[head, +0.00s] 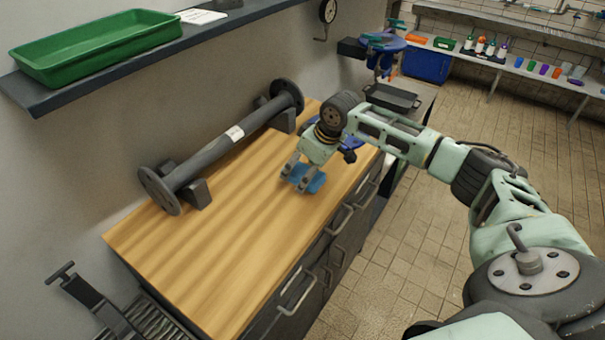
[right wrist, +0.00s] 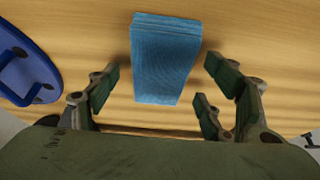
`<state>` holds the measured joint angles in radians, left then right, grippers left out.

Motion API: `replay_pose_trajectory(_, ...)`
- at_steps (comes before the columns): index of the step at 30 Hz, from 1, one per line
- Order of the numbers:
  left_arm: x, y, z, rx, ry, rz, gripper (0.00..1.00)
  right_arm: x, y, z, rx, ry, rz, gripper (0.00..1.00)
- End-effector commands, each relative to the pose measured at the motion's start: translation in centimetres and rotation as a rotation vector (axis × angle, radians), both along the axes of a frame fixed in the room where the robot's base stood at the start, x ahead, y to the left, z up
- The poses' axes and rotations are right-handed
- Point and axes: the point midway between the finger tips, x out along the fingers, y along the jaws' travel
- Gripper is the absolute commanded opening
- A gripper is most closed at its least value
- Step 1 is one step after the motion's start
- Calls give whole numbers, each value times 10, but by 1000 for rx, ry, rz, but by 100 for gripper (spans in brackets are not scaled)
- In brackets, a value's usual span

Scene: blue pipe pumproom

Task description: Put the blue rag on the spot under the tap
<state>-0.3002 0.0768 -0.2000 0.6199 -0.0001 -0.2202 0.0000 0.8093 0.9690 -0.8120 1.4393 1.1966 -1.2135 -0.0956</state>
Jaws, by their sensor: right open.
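The blue rag (right wrist: 165,62), a folded light-blue stack, lies on the wooden workbench top (head: 225,235). In the head view the rag (head: 313,182) is partly hidden by my right gripper (head: 300,182), which points down over it. In the right wrist view my right gripper (right wrist: 160,95) is open, with its fingers on both sides of the rag's near part and gaps between. I cannot tell how high the fingertips are above the wood. The tap and the spot under it cannot be made out. My left gripper is not in view.
A grey flanged pipe (head: 220,153) rests on supports along the bench's wall side. A dark blue object (right wrist: 28,68) lies left of the rag in the wrist view. A green tray (head: 97,45) sits on the wall shelf. The near bench top is clear.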

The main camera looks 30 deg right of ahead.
Motion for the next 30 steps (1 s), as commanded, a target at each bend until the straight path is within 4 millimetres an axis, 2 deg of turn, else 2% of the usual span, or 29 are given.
replay_pose_trajectory(5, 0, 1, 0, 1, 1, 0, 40, 0, 0, 0, 0, 0, 0, 73)
replay_pose_trajectory(23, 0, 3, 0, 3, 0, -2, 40, 0, 0, 1, 0, -1, 0, 21)
replay_pose_trajectory(30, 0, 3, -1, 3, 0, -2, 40, 0, 0, 2, 0, -2, 0, 21)
